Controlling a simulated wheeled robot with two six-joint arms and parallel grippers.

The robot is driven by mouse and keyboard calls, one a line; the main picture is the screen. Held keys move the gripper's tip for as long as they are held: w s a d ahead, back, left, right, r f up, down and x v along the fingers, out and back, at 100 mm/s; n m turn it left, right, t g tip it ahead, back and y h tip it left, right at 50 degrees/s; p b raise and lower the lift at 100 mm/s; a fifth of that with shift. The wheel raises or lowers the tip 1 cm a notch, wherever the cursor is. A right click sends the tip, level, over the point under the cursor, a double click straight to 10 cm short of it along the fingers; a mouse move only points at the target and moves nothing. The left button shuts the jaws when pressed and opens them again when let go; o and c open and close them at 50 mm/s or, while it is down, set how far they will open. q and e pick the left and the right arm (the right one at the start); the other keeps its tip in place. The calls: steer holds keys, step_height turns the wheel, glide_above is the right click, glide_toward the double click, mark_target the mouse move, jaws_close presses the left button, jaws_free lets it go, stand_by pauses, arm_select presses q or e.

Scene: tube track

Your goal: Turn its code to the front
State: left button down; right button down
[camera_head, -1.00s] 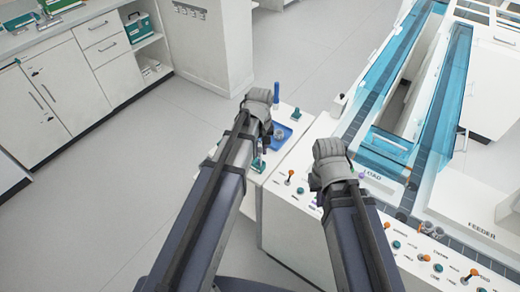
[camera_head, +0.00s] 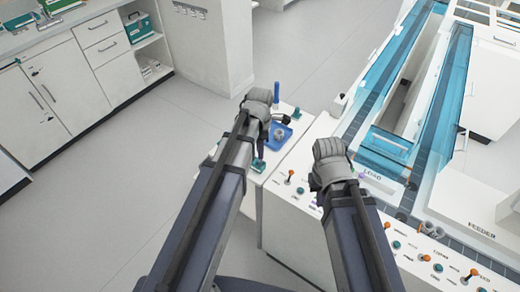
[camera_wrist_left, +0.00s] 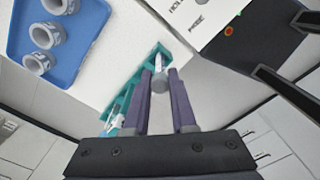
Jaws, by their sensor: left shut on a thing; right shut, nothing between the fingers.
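My left gripper (camera_wrist_left: 160,88) is shut on a small tube (camera_wrist_left: 159,65), seen in the left wrist view as a pale stem with a grey round end between the fingertips. The tube is at a narrow teal rack (camera_wrist_left: 125,98); I cannot tell whether it is clear of it. No code can be made out on the tube. In the head view my left gripper (camera_head: 264,140) is over the small white bench, its grasp mostly hidden by the wrist. My right gripper (camera_head: 340,172) is shut and empty beside the bench and control panel, its fingers largely hidden behind its wrist.
A blue tray (camera_wrist_left: 75,60) with several grey ring-shaped holders (camera_wrist_left: 45,35) lies on the white bench; it also shows in the head view (camera_head: 293,133). A blue upright cylinder (camera_head: 277,92) stands behind. The panel with orange and teal knobs (camera_head: 397,245) is to the right.

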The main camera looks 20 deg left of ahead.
arm_select(q)
steer(key=n, duration=0.2)
steer(key=shift+n, duration=0.3)
steer(key=shift+f, duration=0.2)
steer(key=c, duration=0.7)
jaws_free()
steer(key=shift+o, duration=0.2)
steer(key=shift+r, duration=0.2)
step_height(320, 180, up, 8)
steer(key=p, duration=0.7)
steer(key=shift+f+p, duration=0.2)
steer(key=shift+p, duration=0.1)
